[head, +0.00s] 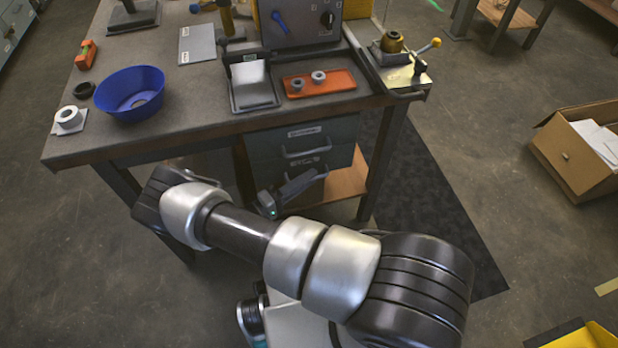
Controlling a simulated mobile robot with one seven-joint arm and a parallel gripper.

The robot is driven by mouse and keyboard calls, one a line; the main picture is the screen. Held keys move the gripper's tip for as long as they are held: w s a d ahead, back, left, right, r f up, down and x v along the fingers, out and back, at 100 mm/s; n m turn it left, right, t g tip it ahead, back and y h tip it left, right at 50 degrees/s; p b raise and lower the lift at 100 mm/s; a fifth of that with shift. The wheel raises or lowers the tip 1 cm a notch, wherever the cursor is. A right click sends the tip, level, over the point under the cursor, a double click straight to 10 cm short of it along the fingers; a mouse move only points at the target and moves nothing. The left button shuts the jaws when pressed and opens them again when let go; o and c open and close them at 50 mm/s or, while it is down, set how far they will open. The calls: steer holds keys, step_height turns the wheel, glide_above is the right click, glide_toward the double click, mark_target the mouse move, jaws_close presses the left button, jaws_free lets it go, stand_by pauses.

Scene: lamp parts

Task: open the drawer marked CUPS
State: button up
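A grey drawer unit hangs under the workbench in the head view. Its upper drawer (335,136) has a pale label and a bar handle (306,151). Its lower drawer (337,182) has a smaller light mark on its front. Both markings are too small to read surely, so I cannot tell which says CUPS. Both drawers look shut. My gripper (314,177) is in front of the lower drawer, near its handle, and partly hides that drawer's front. Whether its fingers are open, or touch the handle, does not show clearly.
The workbench (205,118) overhangs the drawers; its front leg (382,160) stands to their right. A blue bowl (130,92), a grey tray (252,84) and an orange tray (318,84) are on top. A cardboard box (572,160) stands on the floor at right.

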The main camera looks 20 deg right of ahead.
steer(key=shift+w+d, duration=0.2)
steer(key=shift+d, duration=0.3)
jaws_close()
steer(key=shift+s, duration=0.1)
steer(key=s+p, duration=0.3)
steer(key=s, duration=1.3)
steer(key=shift+s, duration=0.3)
steer(key=shift+a, duration=0.1)
jaws_free()
